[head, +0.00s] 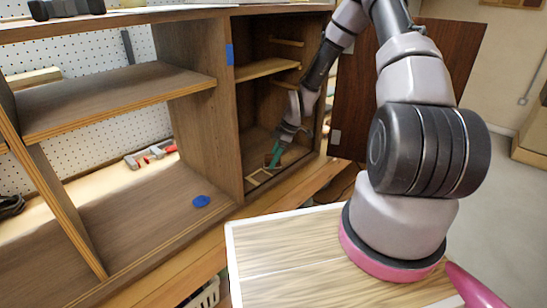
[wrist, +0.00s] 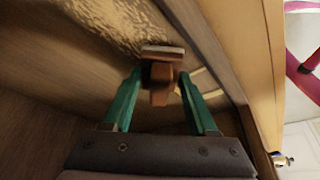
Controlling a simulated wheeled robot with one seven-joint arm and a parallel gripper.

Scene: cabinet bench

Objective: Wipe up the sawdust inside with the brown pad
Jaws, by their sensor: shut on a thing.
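My gripper (head: 275,155) reaches into the right-hand cabinet compartment, low over its floor (head: 254,158). In the wrist view its green fingers (wrist: 160,78) are shut on the brown pad (wrist: 161,52), by a brown grip on its back. The pad has a paler, flat face pointing away from my gripper. A grainy, golden patch of sawdust (wrist: 118,22) lies on the wooden surface just beyond the pad. I cannot tell whether the pad touches that surface. In the head view the pad and sawdust are too small or hidden to make out.
The brown cabinet door (head: 450,58) stands open at the right. A shelf (head: 266,68) is above my gripper, and an upright panel (head: 205,135) bounds the compartment at left. Pale strips (head: 262,177) lie near its front edge. A blue piece (head: 201,201) lies in the left bay.

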